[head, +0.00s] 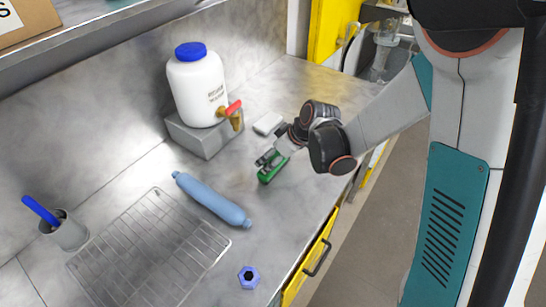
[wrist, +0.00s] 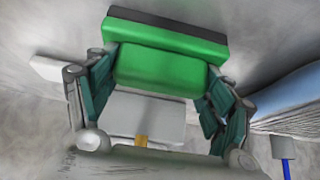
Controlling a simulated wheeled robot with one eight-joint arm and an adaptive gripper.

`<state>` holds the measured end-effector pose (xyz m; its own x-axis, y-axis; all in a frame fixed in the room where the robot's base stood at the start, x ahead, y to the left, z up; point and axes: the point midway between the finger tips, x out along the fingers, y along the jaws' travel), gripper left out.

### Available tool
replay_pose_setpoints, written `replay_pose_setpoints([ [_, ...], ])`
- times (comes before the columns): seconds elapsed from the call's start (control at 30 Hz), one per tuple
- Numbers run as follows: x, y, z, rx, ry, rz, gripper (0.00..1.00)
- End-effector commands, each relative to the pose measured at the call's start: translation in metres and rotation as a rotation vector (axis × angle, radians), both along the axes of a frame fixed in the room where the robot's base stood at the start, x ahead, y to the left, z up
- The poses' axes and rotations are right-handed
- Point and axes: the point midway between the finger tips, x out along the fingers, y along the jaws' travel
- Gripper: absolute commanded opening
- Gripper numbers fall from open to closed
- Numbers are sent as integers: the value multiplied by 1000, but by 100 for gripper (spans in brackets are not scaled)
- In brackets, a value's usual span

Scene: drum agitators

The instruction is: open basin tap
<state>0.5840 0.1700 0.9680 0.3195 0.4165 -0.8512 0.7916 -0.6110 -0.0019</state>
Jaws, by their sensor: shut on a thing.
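A white container (head: 197,88) with a blue cap stands on a grey block (head: 205,138). A brass tap (head: 236,120) with a red lever (head: 231,108) sticks out of its lower front. I cannot tell from the frames whether the tap is open. My gripper (head: 272,163) is low over the counter, right of and in front of the tap, and apart from it. It is shut on a green block with a dark layer (head: 272,171), like a sponge. In the wrist view my gripper (wrist: 160,85) has its fingers on both sides of the green block (wrist: 165,50).
A small white block (head: 268,123) lies behind my gripper. A blue bottle-like cylinder (head: 212,199) lies beside a wire rack (head: 150,250) at the front left. A grey cup (head: 65,232) holds a blue-handled tool. A blue hexagonal piece (head: 249,277) lies near the counter's front edge.

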Motion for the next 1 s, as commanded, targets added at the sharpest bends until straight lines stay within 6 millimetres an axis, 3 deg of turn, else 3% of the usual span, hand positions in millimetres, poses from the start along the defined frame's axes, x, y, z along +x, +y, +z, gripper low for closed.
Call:
replay_pose_setpoints([
  [0.33,0,0,-4,0,0,0,36],
  [0.37,0,0,-3,0,0,0,79],
  [0.43,0,0,-2,0,0,0,94],
  [0.87,0,0,-1,0,0,0,94],
  [1.0,-3,-4,8,0,0,-1,94],
])
